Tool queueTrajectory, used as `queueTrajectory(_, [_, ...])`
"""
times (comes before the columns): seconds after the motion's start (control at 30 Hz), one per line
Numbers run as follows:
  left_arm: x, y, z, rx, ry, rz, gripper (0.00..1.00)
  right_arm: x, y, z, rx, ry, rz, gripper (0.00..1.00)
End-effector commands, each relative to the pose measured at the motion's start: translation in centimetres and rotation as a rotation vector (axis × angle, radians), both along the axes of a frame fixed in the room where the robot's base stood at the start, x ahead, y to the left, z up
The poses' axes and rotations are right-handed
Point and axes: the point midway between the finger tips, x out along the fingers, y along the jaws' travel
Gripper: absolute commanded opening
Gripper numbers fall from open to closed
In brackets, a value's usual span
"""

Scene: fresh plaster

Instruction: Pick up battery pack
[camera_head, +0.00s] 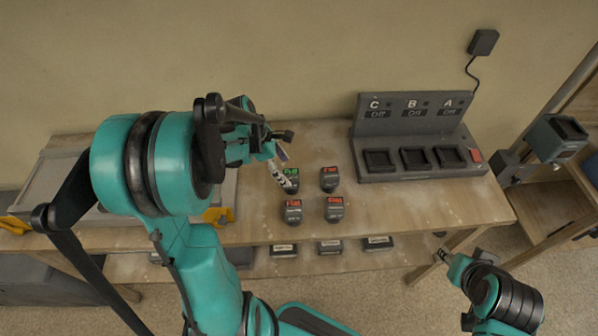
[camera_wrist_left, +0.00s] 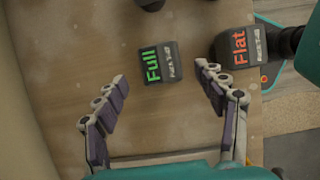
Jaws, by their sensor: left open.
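A dark battery pack with a green "Full" label (camera_head: 291,176) lies on the wooden bench, at the back left of a small group. It also shows in the left wrist view (camera_wrist_left: 161,62), ahead of and between the fingertips. Three packs with red "Flat" labels lie around it: back right (camera_head: 329,180), front left (camera_head: 292,213) and front right (camera_head: 334,210). My left gripper (camera_head: 277,168) is open and empty, above and beside the Full pack, partly covering it in the head view. Whether it touches cannot be told. My right arm's end (camera_head: 448,260) is low at the right, its jaws unclear.
A grey charger (camera_head: 420,170) with three empty bays marked C, B, A stands at the back right. A grey tray (camera_head: 50,187) is at the left, behind my arm. More packs (camera_head: 330,247) lie on the lower shelf. The bench front right is clear.

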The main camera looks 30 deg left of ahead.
Motion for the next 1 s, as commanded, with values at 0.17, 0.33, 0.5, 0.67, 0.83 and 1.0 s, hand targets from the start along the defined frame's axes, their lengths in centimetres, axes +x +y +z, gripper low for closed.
queueTrajectory(0.17, [0.4,-0.8,-2.4,0.002,-0.002,-0.003,0.71,0.0,0.0,-1.0,0.0,0.0,0.0,0.4])
queueTrajectory(0.33, [1.0,-1.6,-4.9,0.003,-0.002,-0.005,0.71,0.0,0.0,-2.0,0.0,0.0,0.0,0.4])
queueTrajectory(0.5, [1.2,-2.0,-5.8,0.003,-0.002,-0.003,0.71,0.0,0.0,-2.2,0.0,0.0,0.0,0.4])
queueTrajectory(0.67, [1.2,-2.0,-5.8,0.003,-0.002,-0.003,0.71,0.0,0.0,-2.1,0.0,0.0,0.0,0.4])
queueTrajectory(0.83, [1.2,-2.0,-5.8,0.003,-0.002,-0.003,0.36,0.0,0.0,-2.1,0.0,0.0,0.0,0.4])
queueTrajectory(1.0, [1.2,-2.0,-5.7,0.003,-0.003,-0.004,0.05,0.0,0.0,-2.1,0.0,0.0,0.0,0.4])
